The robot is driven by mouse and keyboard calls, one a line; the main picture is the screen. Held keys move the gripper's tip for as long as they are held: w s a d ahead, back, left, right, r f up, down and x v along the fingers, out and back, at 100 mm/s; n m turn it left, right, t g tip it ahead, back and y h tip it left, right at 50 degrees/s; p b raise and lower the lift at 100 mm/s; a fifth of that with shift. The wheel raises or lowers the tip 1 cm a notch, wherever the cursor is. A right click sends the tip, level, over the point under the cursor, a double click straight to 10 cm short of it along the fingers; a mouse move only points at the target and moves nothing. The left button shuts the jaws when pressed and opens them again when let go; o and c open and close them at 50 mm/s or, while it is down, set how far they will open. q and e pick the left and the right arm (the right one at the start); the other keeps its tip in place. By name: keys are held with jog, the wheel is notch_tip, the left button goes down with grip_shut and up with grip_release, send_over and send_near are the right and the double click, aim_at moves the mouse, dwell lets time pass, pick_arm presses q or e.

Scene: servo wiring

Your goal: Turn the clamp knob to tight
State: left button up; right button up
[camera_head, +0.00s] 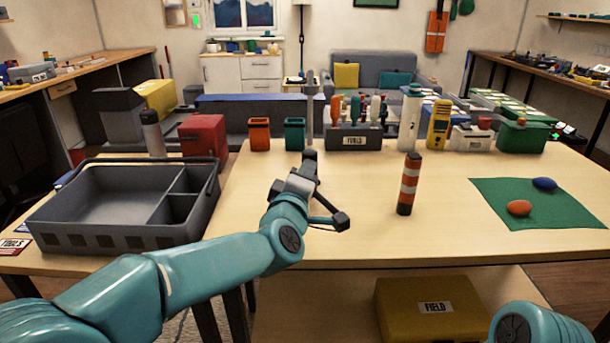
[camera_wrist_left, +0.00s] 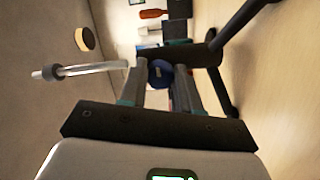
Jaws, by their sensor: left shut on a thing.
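A stand with a thin grey upright post (camera_head: 310,115) is at the middle of the table, partly behind my left arm. Its dark legs (camera_head: 328,212) show beside my wrist. My left gripper (camera_head: 308,168) is at the stand. In the left wrist view, its two fingers (camera_wrist_left: 166,88) are shut on a round blue knob (camera_wrist_left: 160,72), one on each side. A dark bar of the stand (camera_wrist_left: 185,55) lies just beyond the knob, and a silver rod (camera_wrist_left: 92,68) runs off to the left. The knob is hidden in the head view. My right gripper is out of view.
A grey divided tray (camera_head: 110,195) stands at the left. A green mat (camera_head: 520,210) holds an orange and a blue object. Bins and a tool rack (camera_head: 355,140) line the back edge.

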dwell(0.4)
pick_arm(q)
jog(key=o, duration=1.1)
jog(key=shift+s, duration=0.1)
jog(key=v, duration=1.6)
jog(key=shift+s, duration=0.1)
